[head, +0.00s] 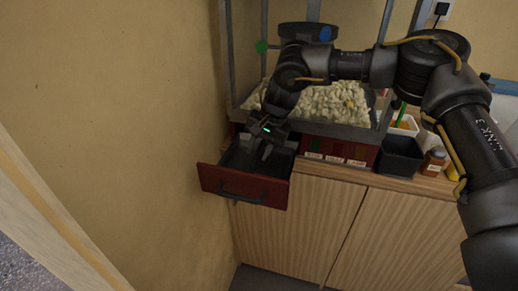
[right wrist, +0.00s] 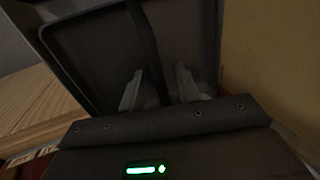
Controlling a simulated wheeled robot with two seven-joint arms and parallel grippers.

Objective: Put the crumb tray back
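The crumb tray (head: 208,179) is a dark, drawer-like tray with a red front and a dark handle (head: 240,196). It sticks out from under the left end of the popcorn machine; its back end is hidden by my arm. My right gripper (head: 258,154) points down over the tray's inside. In the right wrist view my right gripper (right wrist: 160,88) has its two fingers apart over the grey tray (right wrist: 90,62). A dark band runs between the fingers; I cannot tell whether it is part of the tray or a shadow. My left gripper is not in view.
The popcorn machine (head: 320,131) holds popcorn behind my right arm. A black bin (head: 401,157), a brown jar (head: 433,162) and a white container (head: 404,126) stand right of it. A beige wall (head: 120,110) is close on the left. Wooden cabinet doors (head: 300,225) are below.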

